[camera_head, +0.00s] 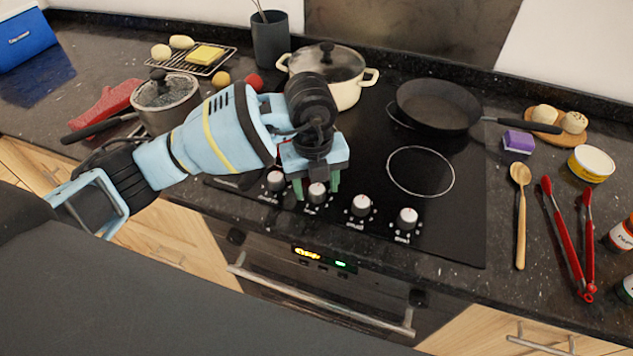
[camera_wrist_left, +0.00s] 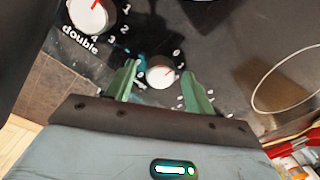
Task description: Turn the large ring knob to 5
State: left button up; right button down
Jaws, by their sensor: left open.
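Several white knobs line the front of the black cooktop (camera_head: 455,215). My left gripper (camera_head: 316,186) is open, its green fingers pointing down on either side of the second knob from the left (camera_head: 317,194). In the left wrist view a white knob (camera_wrist_left: 160,76) shows between the open fingers (camera_wrist_left: 163,80), with a red mark toward the right. I cannot tell whether the fingers touch it. Another knob (camera_wrist_left: 90,17), labelled "double", is at upper left. Small labels in the head view are unreadable, so I cannot tell which is the large ring knob. My right gripper is out of view.
A cream pot (camera_head: 345,92) stands behind my left gripper and a dark pan (camera_head: 438,104) to its right. A white ring outline (camera_head: 420,192) marks bare cooktop. A wooden spoon (camera_head: 521,215) and red tongs (camera_head: 565,240) lie at right. An oven handle (camera_head: 320,303) runs below.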

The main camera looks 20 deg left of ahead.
pick_arm(q)
jog(key=c, duration=1)
jog(key=shift+o, duration=0.2)
jog(key=shift+m, duration=0.3)
